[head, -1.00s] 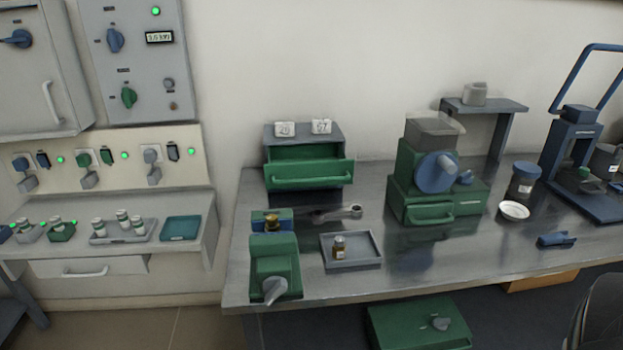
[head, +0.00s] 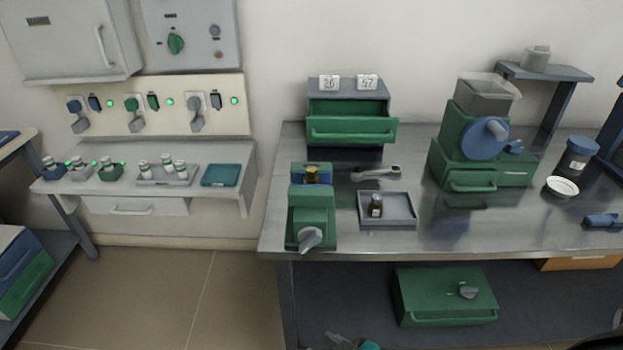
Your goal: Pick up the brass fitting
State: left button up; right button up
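The brass fitting (head: 312,175) is a small gold-coloured piece. It sits upright between the blue jaw and the green body of a bench vise (head: 312,215) near the left end of the metal workbench. The vise has a grey handle at its front. The lower part of the fitting is hidden by the vise.
Right of the vise are a grey tray (head: 402,221) with a small brown bottle (head: 376,206) and a wrench (head: 377,173). A green drawer unit (head: 352,131) stands open behind. A green grinder (head: 474,141) is further right. Floor left of the workbench (head: 288,243) is clear.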

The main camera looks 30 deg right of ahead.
aim_at(317, 180)
jog(key=l+u, duration=0.55)
jog(key=l, duration=0.3)
jog(key=k+l+u, duration=0.15)
jog(key=l+u, duration=0.15)
jog(key=k+l+u, duration=0.1)
jog(key=l+u, duration=0.15)
jog(key=l, duration=0.2)
